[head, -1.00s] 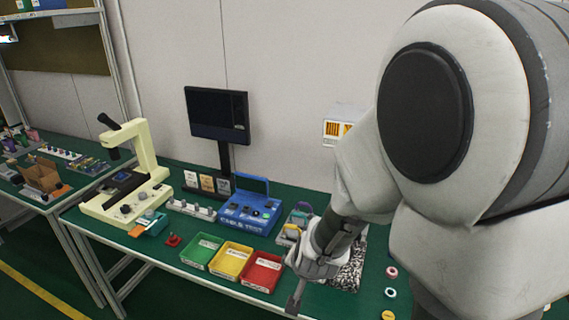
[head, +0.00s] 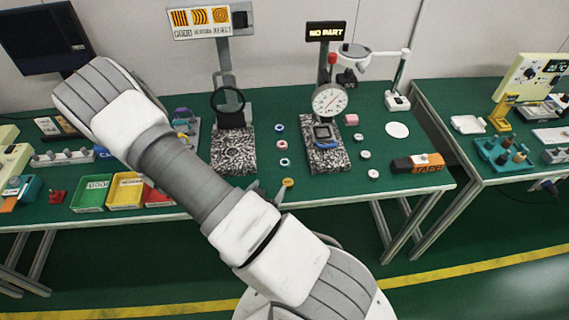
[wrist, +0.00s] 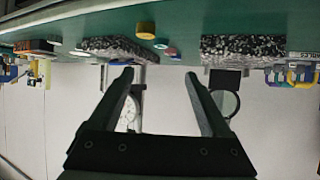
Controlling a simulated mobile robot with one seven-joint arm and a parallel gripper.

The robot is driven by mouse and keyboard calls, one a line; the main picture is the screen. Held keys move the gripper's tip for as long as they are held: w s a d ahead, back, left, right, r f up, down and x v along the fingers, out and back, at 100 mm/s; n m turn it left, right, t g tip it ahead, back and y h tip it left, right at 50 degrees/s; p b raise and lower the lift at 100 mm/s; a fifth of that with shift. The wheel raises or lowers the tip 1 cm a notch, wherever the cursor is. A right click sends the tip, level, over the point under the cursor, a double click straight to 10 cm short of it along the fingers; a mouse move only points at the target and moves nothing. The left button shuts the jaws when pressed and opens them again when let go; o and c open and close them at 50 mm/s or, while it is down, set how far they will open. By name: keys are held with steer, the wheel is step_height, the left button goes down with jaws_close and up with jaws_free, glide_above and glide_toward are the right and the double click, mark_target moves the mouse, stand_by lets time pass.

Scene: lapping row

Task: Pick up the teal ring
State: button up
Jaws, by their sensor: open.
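The teal ring (head: 284,161) lies flat on the green bench top, the front one of a short column of rings in the head view. A pink-red ring (head: 282,144) and a blue ring (head: 279,127) lie behind it. In the wrist view, which is upside down, the teal ring (wrist: 160,45) shows small beyond the yellow piece. My gripper (head: 267,193) is near the bench's front edge, in front of the teal ring and apart from it. In the wrist view my gripper (wrist: 159,74) has its fingers spread with nothing between them.
A yellow round piece (head: 288,182) sits at the front edge, close to my gripper. A speckled stone base (head: 233,152) with a magnifier stands left of the rings, and another with a dial gauge (head: 330,100) right. Colored bins (head: 92,195) stand further left.

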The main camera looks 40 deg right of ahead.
mark_target(286, 162)
steer(key=b+x, duration=0.2)
steer(key=b, duration=0.1)
steer(key=shift+w+d+f, duration=0.15)
steer(key=shift+d+f, duration=0.05)
steer(key=shift+f, duration=0.15)
steer(key=b+x, duration=0.4)
steer(key=b, duration=0.2)
steer(key=shift+w+d+f, duration=0.2)
steer(key=shift+w+d, duration=0.05)
steer(key=shift+d, duration=0.05)
steer(key=b+x, duration=0.2)
steer(key=b, duration=0.4)
steer(key=shift+b, duration=0.35)
steer(key=shift+x, duration=0.85)
steer(key=shift+w+r+b+x, duration=0.15)
steer(key=shift+b+x, duration=0.3)
steer(key=shift+x, duration=1.05)
steer(key=shift+w+r+b+x, duration=0.15)
steer(key=shift+b+x, duration=0.3)
steer(key=shift+x, duration=1)
steer(key=shift+s+d+r, duration=0.1)
steer(key=shift+c, duration=0.4)
jaws_close()
